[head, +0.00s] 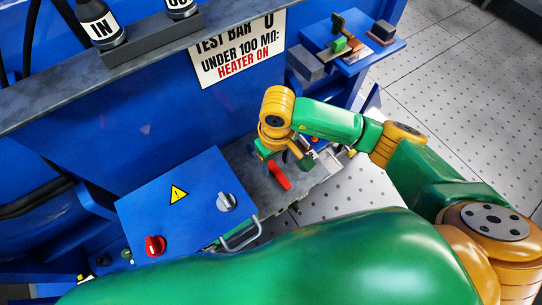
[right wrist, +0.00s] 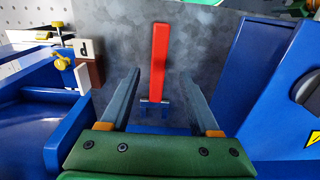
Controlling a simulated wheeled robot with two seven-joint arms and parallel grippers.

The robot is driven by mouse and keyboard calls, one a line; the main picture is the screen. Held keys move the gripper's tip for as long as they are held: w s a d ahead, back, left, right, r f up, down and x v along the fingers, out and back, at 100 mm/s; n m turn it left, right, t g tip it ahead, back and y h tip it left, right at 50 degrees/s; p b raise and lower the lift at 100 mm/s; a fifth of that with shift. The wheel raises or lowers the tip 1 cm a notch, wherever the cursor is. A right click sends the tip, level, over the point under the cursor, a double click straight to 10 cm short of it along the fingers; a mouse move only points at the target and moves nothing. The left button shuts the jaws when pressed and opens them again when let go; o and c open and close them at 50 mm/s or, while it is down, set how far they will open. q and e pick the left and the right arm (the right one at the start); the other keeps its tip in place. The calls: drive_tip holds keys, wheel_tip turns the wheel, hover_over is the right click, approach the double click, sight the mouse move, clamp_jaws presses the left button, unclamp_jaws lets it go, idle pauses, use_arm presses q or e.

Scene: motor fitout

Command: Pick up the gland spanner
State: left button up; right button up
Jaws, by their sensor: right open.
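The gland spanner (head: 278,175) has a straight red handle and lies on a grey metal shelf (head: 318,180). In the right wrist view the red handle (right wrist: 158,60) points away from me, with a small grey end piece nearer the gripper. My right gripper (right wrist: 161,78) is open, with one finger on each side of the spanner and clear gaps to both. In the head view the right gripper (head: 284,157) is over the shelf, just behind the red handle, and partly hides the spanner's far end. My left gripper is not seen.
A blue box (head: 180,205) with a red knob, a grey knob and a warning label stands left of the spanner. The right wrist view shows a blue tray (right wrist: 35,105) and a block marked "d" (right wrist: 88,48) at left. A blue side table (head: 345,62) holds small parts.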

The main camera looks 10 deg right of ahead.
sight(275, 168)
drive_tip(key=f, duration=0.3)
drive_tip(key=shift+w+f, duration=0.15)
drive_tip(key=shift+w, duration=0.05)
drive_tip(key=shift+w+f, duration=0.1)
drive_tip(key=shift+w, duration=0.1)
drive_tip(key=shift+s, duration=0.2)
clamp_jaws()
drive_tip(key=shift+w, duration=0.1)
idle(0.6)
